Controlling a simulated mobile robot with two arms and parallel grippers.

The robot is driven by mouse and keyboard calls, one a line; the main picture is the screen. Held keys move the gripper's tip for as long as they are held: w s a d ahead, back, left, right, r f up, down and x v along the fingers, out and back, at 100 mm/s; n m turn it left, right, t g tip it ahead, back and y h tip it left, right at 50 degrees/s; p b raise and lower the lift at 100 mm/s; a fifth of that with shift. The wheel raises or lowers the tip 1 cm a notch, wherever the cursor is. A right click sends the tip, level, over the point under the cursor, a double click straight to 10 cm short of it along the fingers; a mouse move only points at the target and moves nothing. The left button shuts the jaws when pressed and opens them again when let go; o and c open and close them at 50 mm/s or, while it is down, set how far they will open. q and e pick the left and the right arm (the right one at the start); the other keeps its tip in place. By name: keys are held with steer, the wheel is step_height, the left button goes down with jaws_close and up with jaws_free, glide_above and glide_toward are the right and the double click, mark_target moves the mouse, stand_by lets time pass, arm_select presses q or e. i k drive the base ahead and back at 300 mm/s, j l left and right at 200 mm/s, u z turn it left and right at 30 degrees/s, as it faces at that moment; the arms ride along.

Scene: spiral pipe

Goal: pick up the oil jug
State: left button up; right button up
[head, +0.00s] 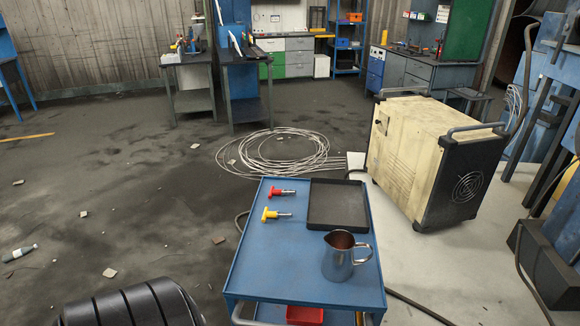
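The oil jug appears to be the shiny metal jug (337,262) with a spout and a handle on its right side. It stands upright near the front right of the blue cart top (262,262). Its inside looks reddish-brown. Neither of my grippers shows in the head view, and nothing is touching the jug.
A black tray (338,226) lies behind the jug. Red (280,194) and yellow (274,214) handled tools lie at the cart's left. A cream machine (425,150) stands behind right. Coiled cable (275,150) lies on the floor. A black ribbed object (130,305) is at bottom left.

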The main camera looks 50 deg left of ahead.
mark_target(338, 262)
steer(key=u, duration=1.2)
steer(key=z, duration=0.45)
steer(key=k+j+z, duration=0.1)
steer(key=z, duration=0.35)
steer(key=k+j+z, duration=0.15)
steer(key=z, duration=0.3)
steer(key=k+j+z, duration=0.15)
steer(key=z, duration=0.3)
